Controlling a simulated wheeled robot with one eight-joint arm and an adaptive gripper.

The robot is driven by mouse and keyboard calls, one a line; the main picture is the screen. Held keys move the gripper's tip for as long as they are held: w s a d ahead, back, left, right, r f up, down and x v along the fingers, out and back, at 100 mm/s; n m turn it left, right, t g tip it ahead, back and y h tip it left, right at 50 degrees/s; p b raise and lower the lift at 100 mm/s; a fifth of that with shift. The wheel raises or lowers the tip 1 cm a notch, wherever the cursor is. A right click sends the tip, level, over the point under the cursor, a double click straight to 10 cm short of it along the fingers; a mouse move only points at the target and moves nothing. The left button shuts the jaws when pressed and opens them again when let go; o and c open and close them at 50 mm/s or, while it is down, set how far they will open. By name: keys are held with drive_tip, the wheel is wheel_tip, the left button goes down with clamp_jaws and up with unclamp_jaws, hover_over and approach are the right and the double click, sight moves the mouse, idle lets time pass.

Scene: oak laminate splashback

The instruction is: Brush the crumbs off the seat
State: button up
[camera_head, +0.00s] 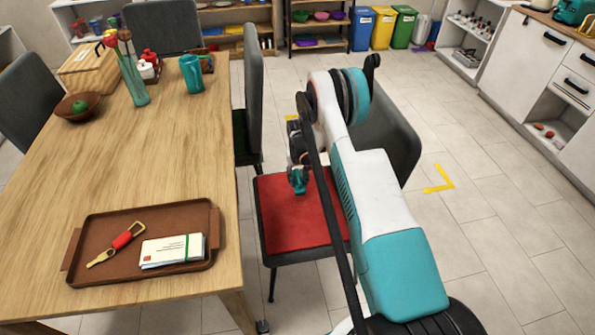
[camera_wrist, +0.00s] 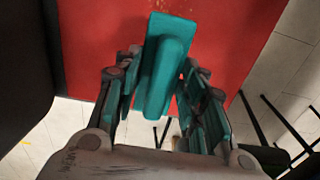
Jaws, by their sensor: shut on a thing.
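The chair seat is a red pad (camera_head: 288,218) on a dark chair to the right of the table. It fills the upper part of the wrist view (camera_wrist: 235,50). A few tiny yellowish crumbs (camera_wrist: 160,5) show on the red at the top edge of the wrist view. I cannot make out crumbs in the head view. Whether the brush touches the seat is unclear. My arm hides the seat's right part.
The wooden table (camera_head: 150,150) stands close on the left, with a brown tray (camera_head: 100,232), a teal mug (camera_head: 191,74) and a vase (camera_head: 132,80). Grey chairs (camera_head: 254,90) surround it. Tiled floor is free to the right, before white cabinets (camera_head: 530,60).

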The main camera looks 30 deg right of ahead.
drive_tip(key=shift+r+p, duration=0.45)
drive_tip(key=shift+r, duration=1.25)
